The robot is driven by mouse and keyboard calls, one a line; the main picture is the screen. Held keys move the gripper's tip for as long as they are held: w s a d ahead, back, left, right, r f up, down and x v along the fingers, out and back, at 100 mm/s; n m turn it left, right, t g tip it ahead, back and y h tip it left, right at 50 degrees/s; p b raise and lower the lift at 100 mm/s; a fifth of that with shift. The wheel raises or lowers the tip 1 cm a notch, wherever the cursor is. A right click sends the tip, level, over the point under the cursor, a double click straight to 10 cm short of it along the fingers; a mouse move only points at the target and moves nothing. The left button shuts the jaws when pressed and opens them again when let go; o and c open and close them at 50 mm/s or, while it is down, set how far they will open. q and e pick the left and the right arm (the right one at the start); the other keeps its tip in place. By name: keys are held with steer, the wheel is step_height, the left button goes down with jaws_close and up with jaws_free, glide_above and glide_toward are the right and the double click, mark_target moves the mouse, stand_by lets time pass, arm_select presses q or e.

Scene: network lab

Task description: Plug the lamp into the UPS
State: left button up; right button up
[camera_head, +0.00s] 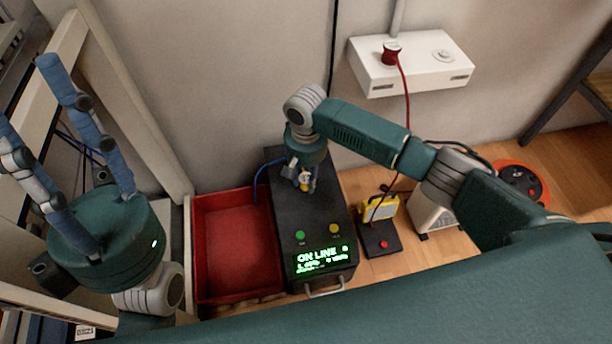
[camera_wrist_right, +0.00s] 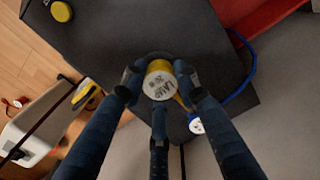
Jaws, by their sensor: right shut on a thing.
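My right gripper (camera_head: 304,182) is shut on the lamp plug (camera_head: 305,178), at the rear part of the black UPS top (camera_head: 318,208). In the right wrist view the plug is yellow with a white face marked LAMP (camera_wrist_right: 159,82), between the fingers (camera_wrist_right: 160,88). I cannot tell whether it is seated in an outlet or just above one; the gripper hides its underside. The UPS front display reads ON LINE. The yellow lamp (camera_head: 378,209) stands on the floor right of the UPS. My left gripper (camera_head: 25,95) is open and empty at the far left.
A red tray (camera_head: 285,290) lies left of the UPS. A blue cable (camera_head: 258,172) runs at its left side. A white plug (camera_wrist_right: 195,125) shows near its rear edge.

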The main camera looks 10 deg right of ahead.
mark_target(306, 178)
stand_by(0.6)
steer(key=shift+p, duration=0.75)
steer(key=shift+f, duration=0.6)
steer(key=o, duration=1.2)
steer(key=shift+c, duration=0.2)
steer(key=shift+r, duration=0.1)
step_height(306, 178, up, 12)
